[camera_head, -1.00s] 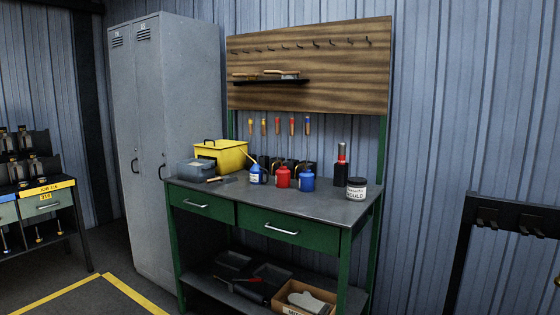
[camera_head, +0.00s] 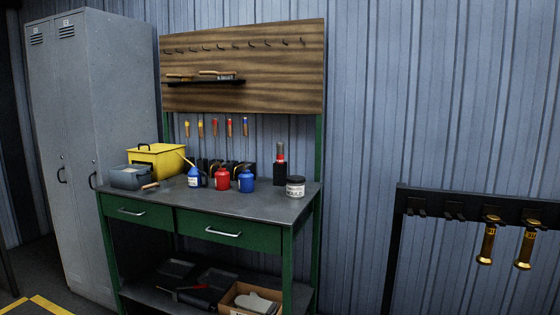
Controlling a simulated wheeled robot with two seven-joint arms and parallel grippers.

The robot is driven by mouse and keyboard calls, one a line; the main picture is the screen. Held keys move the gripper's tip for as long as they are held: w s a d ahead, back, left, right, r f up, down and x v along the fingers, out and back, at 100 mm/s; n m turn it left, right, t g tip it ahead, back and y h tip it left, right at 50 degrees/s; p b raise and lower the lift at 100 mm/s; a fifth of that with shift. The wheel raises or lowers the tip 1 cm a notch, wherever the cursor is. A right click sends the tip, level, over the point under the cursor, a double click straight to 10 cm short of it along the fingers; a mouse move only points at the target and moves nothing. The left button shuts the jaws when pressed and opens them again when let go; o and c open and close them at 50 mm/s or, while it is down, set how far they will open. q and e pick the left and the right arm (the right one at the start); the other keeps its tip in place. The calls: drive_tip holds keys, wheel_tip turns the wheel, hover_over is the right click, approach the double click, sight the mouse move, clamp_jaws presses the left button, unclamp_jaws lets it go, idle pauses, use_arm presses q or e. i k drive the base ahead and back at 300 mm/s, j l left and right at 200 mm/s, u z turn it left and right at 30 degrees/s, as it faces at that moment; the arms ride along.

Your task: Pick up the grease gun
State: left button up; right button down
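I cannot pick out a grease gun with certainty. An upright black and red tool (camera_head: 280,166) stands at the back right of the green workbench (camera_head: 250,235); its details are too small to tell. On the bench's lower shelf lies a dark thing with a red part (camera_head: 188,289), also unclear. Two brass-coloured tools, a left one (camera_head: 487,242) and a right one (camera_head: 525,248), hang from a black rack (camera_head: 400,235) at the far right. Neither of my grippers is in view.
On the bench top are a yellow box (camera_head: 158,158), a grey bin (camera_head: 130,178), a blue oil can (camera_head: 194,178), red (camera_head: 222,180) and blue (camera_head: 246,181) containers, and a white jar (camera_head: 295,187). Grey lockers (camera_head: 95,150) stand left. The bench's front right top is clear.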

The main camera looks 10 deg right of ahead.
sight(280, 145)
drive_tip(key=i+l, duration=0.25)
drive_tip(key=l, duration=0.15)
drive_tip(key=i+l, duration=0.25)
drive_tip(key=l, duration=0.15)
drive_tip(key=i+l, duration=0.25)
drive_tip(key=l, duration=0.2)
